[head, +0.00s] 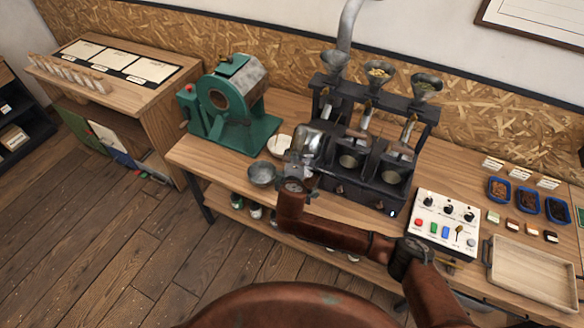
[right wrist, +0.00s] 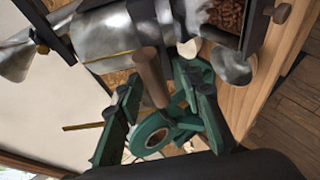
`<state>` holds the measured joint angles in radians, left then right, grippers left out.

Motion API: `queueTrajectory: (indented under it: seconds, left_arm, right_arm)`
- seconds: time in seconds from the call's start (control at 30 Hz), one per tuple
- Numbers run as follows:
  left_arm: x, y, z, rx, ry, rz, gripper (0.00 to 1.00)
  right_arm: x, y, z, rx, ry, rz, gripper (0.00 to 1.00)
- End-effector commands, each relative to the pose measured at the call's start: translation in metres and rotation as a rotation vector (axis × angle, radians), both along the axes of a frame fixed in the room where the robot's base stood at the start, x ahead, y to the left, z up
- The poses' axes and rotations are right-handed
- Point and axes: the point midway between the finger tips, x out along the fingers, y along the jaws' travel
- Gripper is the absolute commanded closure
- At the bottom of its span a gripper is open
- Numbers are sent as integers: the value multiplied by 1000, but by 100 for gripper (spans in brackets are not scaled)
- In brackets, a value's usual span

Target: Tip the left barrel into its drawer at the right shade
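The black roaster frame carries three barrels in a row on the bench. The left barrel (head: 308,139) is bright metal and partly hidden by my right gripper (head: 298,166). In the right wrist view the barrel (right wrist: 112,42) is close up, and its wooden handle (right wrist: 150,76) sticks out between the green fingers of the gripper (right wrist: 163,104). The fingers stand apart, with visible room around the handle; I see no clear grip. A dark-framed compartment holds brown beans (right wrist: 226,13); I cannot tell whether it is the left drawer. My left gripper is out of view.
A green machine (head: 232,105) stands left of the frame. A metal bowl (head: 262,174) and white dish (head: 279,144) sit near the left barrel. A control box (head: 443,222), blue bean trays (head: 528,202) and a wooden tray (head: 533,272) occupy the right side.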

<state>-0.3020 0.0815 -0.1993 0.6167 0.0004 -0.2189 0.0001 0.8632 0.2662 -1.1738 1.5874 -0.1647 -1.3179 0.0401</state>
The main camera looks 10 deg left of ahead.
Motion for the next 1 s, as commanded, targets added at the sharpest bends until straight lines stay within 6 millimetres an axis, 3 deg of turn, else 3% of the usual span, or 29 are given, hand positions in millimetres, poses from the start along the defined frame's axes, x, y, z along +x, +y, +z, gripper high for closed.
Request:
queueTrajectory:
  seconds: [0.5, 0.7, 1.0]
  left_arm:
    - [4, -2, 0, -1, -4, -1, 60]
    - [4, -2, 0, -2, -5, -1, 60]
    - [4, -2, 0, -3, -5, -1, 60]
  right_arm:
    - [-84, -7, 44, 2, 3, 0, 66]
    - [-99, -10, 53, -1, 2, -1, 66]
    - [-100, -10, 53, -1, 2, -2, 66]
